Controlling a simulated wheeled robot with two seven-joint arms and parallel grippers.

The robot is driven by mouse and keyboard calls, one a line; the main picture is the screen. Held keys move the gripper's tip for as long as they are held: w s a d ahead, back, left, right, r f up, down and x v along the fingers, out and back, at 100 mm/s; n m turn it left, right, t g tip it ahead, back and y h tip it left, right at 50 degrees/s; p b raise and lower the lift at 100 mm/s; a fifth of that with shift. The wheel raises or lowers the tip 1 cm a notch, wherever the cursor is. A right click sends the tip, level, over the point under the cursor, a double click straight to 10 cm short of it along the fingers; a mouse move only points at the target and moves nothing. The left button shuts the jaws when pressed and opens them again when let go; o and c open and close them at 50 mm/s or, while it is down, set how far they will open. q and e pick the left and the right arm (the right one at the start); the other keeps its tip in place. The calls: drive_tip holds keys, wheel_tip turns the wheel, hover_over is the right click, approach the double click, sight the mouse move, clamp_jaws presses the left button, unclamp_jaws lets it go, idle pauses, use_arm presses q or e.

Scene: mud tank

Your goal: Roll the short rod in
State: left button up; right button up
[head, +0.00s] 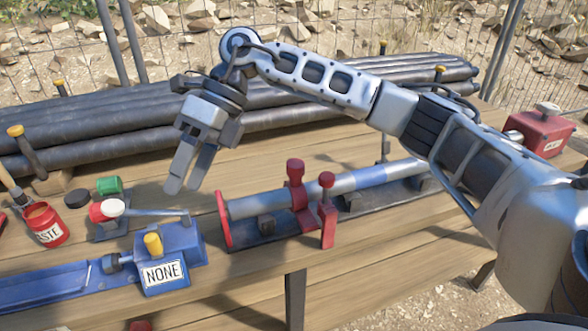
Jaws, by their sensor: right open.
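Several long dark rods (290,95) lie side by side across the back of the wooden bench. I cannot tell a separate short rod among them. A silver tube (375,178) lies in a dark cradle (400,189) at the middle right, with a red plate at its left end and red clamps (297,196) over it. My right gripper (185,186) points down with its fingers apart and nothing between them. It is above the bench, in front of the dark rods and left of the cradle. My left gripper is out of view.
A blue vise-like unit labelled NONE (165,276) stands at the front left with a blue trough. Near it are a red paste pot (46,224), a black puck (76,198) and a green block (109,186). Yellow-topped posts (28,146) stand by the rods. A red box (540,130) stands right.

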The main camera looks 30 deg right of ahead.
drive_tip(key=w+d+r+m+t+h+b, duration=0.1)
drive_tip(key=d+r+h, duration=0.15)
drive_tip(key=d, duration=0.35)
drive_tip(key=w+d+r+t+h, duration=0.1)
drive_tip(key=w+d+r+h, duration=0.15)
drive_tip(key=d, duration=0.35)
wheel_tip(320, 180, up, 4)
drive_tip(key=m+h, duration=0.2)
drive_tip(key=h, duration=0.1)
hover_over(296, 163)
drive_tip(key=shift+t, duration=0.3)
wheel_tip(296, 163, down, 8)
drive_tip(key=b, duration=0.4)
drive_tip(key=shift+f, duration=0.15)
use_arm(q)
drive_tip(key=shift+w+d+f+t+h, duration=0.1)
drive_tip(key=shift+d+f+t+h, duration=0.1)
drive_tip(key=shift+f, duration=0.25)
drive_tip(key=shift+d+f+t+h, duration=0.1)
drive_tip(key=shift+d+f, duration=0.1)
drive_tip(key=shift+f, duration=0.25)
use_arm(e)
wheel_tip(296, 163, down, 7)
drive_tip(key=shift+r, duration=0.1)
